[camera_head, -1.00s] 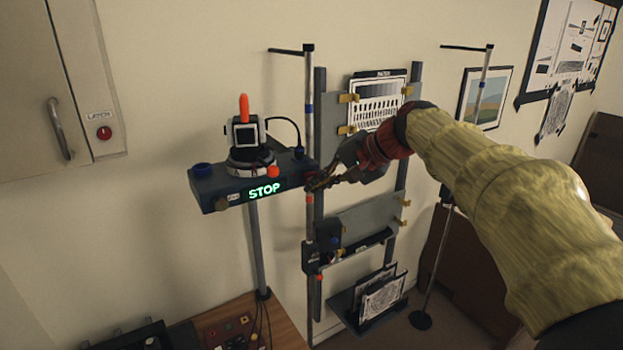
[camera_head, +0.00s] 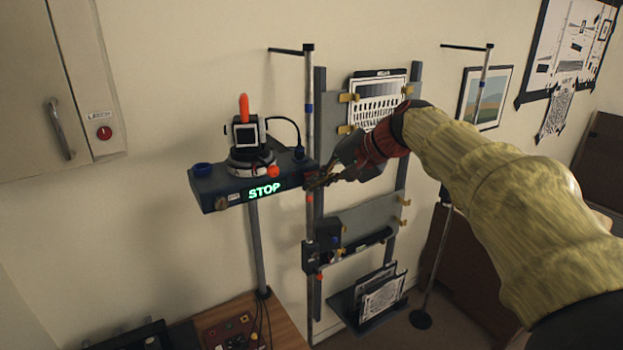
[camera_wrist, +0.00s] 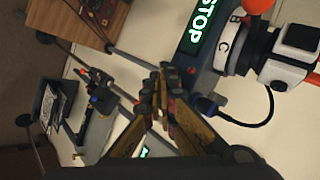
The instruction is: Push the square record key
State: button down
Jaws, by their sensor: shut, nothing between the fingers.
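A dark blue-grey box (camera_head: 215,187) is mounted on a post by the wall, with a lit green STOP display (camera_head: 264,189) on its front. A small camera (camera_head: 246,133) stands on a round turntable (camera_head: 250,160) on top of it. I cannot clearly pick out a square record key; a small pale label (camera_head: 234,196) sits left of the display. My gripper (camera_head: 313,184) is shut and empty at the box's right end; contact cannot be told. In the wrist view its closed fingertips (camera_wrist: 163,70) are beside the box end, and the STOP display (camera_wrist: 202,25) shows above right.
A vertical pole (camera_head: 309,110) stands just behind my fingertips. A rack with a perforated chart (camera_head: 376,105) and a grey panel (camera_head: 370,216) is to the right. An orange-red knob (camera_head: 273,171) and a cable are on the box. A wooden bench (camera_head: 280,318) is below.

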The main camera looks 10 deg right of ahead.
jog(key=shift+w, duration=0.15)
jog(key=shift+s+d+b, duration=0.25)
jog(key=shift+s+b, duration=0.2)
jog(key=shift+s, duration=0.45)
jog(key=s+d+b, duration=0.2)
jog(key=s, duration=0.3)
jog(key=shift+s+b, duration=0.35)
